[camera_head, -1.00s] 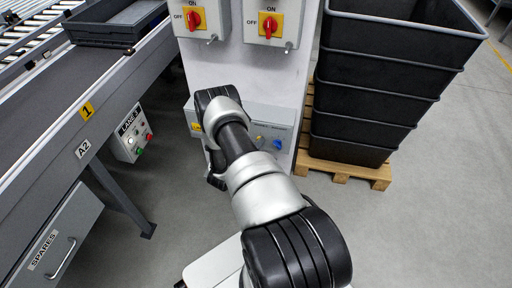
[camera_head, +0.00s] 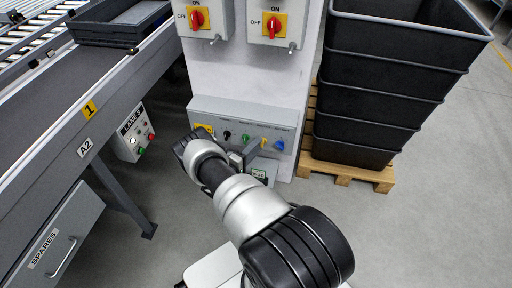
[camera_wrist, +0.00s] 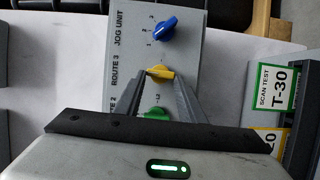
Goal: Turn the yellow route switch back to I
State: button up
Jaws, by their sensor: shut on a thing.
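The yellow route switch (camera_wrist: 160,72) is a small knob on a grey panel (camera_wrist: 182,40) beside the lettering ROUTE 3 in the wrist view. It also shows in the head view (camera_head: 263,142) near the panel's right end. My gripper (camera_wrist: 160,78) is shut on the yellow switch, with a grey finger on each side of it. My gripper also shows in the head view (camera_head: 257,149), small and partly hidden by my wrist. The marks around the yellow switch are too small or covered to tell its position.
A blue knob (camera_wrist: 166,28) labelled JOG UNIT and a green knob (camera_wrist: 156,113) flank the yellow switch. Two red rotary switches (camera_head: 197,18) sit above. Stacked black crates (camera_head: 350,155) stand on a pallet at right; a conveyor (camera_head: 60,120) runs along the left.

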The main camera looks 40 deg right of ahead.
jog(key=shift+s+d+f+n, duration=0.1)
jog(key=shift+s+n, duration=0.1)
jog(key=shift+n, duration=0.1)
jog(key=o, duration=1)
jog(key=shift+o, duration=0.2)
jog(key=p+v, duration=0.1)
jog(key=v, duration=1.6)
jog(key=shift+a+p, duration=0.3)
jog(key=shift+w+f, duration=0.1)
